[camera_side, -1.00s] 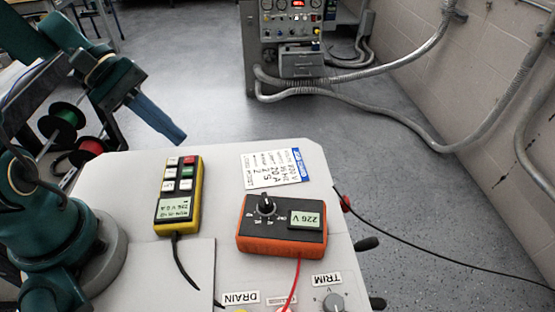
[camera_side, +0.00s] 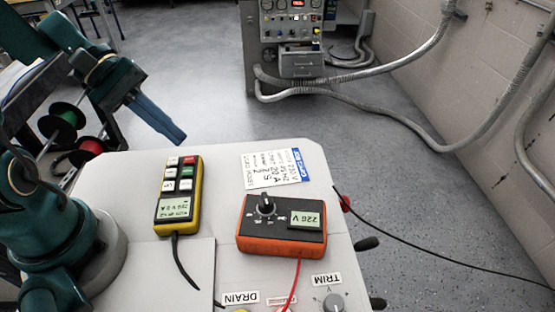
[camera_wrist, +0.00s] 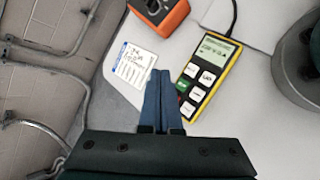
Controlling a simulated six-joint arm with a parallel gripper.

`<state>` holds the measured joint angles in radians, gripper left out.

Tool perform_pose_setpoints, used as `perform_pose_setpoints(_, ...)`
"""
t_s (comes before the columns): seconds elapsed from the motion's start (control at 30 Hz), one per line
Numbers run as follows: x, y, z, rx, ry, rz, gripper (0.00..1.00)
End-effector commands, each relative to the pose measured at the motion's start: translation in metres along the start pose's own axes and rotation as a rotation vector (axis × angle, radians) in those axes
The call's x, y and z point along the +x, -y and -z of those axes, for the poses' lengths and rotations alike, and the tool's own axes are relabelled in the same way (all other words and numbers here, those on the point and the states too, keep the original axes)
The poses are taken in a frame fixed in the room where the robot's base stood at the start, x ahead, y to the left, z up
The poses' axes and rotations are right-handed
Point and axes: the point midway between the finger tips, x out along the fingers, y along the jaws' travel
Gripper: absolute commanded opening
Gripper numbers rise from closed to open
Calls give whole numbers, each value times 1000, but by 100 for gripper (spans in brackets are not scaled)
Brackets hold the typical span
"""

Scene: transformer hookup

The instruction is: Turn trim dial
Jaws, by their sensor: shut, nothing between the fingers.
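The trim dial (camera_side: 333,302) is a grey knob at the bottom edge of the side view, under the TRIM label (camera_side: 327,279). It is partly cut off by the frame and does not show in the wrist view. My gripper (camera_side: 181,140) is shut and empty, with blue fingers, raised at the far left edge of the bench top, well away from the dial. In the wrist view my gripper (camera_wrist: 160,75) shows its two fingers together. The orange meter (camera_side: 283,226) reads 226 V and lies between my gripper and the dial.
A yellow keypad unit (camera_side: 179,197) and a printed card (camera_side: 270,168) lie on the bench top (camera_side: 125,190). Black handles stick out at the right edge.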

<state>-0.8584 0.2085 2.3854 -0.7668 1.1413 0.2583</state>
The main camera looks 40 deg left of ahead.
Motion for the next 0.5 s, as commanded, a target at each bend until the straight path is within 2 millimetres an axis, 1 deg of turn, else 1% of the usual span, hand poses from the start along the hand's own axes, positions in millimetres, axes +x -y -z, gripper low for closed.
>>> perform_pose_setpoints(0.37,0,0,0,0,0,0,0)
perform_pose_setpoints(0.47,-1,-1,0,1,-1,0,34)
perform_pose_setpoints(0.5,-2,-2,-1,1,-2,-1,50)
